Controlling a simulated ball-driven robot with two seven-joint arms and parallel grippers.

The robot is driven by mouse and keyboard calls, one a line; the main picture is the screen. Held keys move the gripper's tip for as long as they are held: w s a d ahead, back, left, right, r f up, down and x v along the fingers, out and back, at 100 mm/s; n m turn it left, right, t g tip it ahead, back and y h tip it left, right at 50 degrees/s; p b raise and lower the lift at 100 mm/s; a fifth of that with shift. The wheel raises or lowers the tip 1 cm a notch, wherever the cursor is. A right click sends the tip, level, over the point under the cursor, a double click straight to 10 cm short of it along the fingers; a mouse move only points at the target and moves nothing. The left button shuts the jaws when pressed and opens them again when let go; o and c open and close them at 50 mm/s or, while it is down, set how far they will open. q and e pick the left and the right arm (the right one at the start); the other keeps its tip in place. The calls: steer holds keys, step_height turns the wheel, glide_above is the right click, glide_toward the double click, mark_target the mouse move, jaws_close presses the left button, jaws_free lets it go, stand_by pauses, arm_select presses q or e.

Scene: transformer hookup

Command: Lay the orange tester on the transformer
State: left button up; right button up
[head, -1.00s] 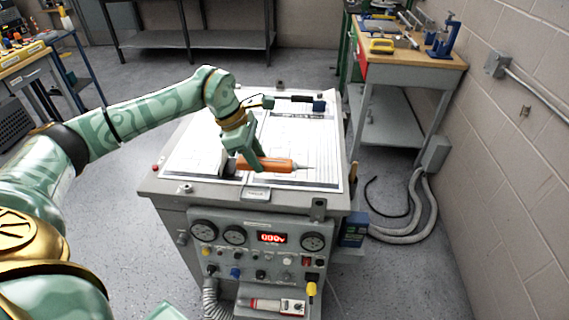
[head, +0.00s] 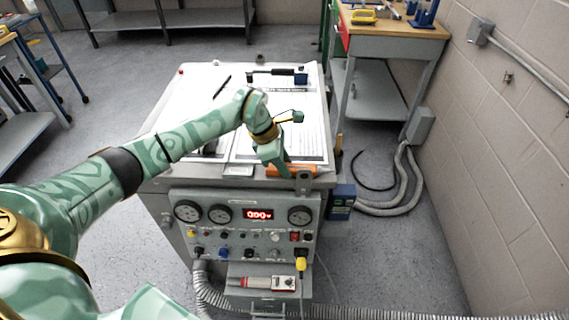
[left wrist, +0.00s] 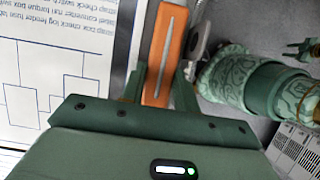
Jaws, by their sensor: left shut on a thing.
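My left gripper (head: 284,170) is shut on the orange tester (head: 302,171), low over the front right edge of the cabinet's top. I cannot tell whether the tester touches that top. In the left wrist view, the tester (left wrist: 170,22) is an orange bar with a pale stripe, between the two fingers of my gripper (left wrist: 163,84). The grey cabinet (head: 180,235), with dials and a red display on its front, appears to be the transformer.
Printed sheets (head: 186,112) cover much of the cabinet's top. A black-handled tool (head: 275,73) lies at its back and a black pen (head: 222,87) nearby. A red and white device (head: 268,283) sits on a low front shelf. A workbench (head: 400,32) stands at the back right.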

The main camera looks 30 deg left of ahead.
arm_select(q)
steer(key=o, duration=1)
steer(key=shift+c, duration=0.2)
steer(key=shift+r, duration=0.2)
steer(key=p+v, duration=0.2)
steer(key=v, duration=0.9)
steer(key=shift+r, duration=0.35)
steer(key=shift+s+a, duration=0.1)
steer(key=shift+a, duration=0.05)
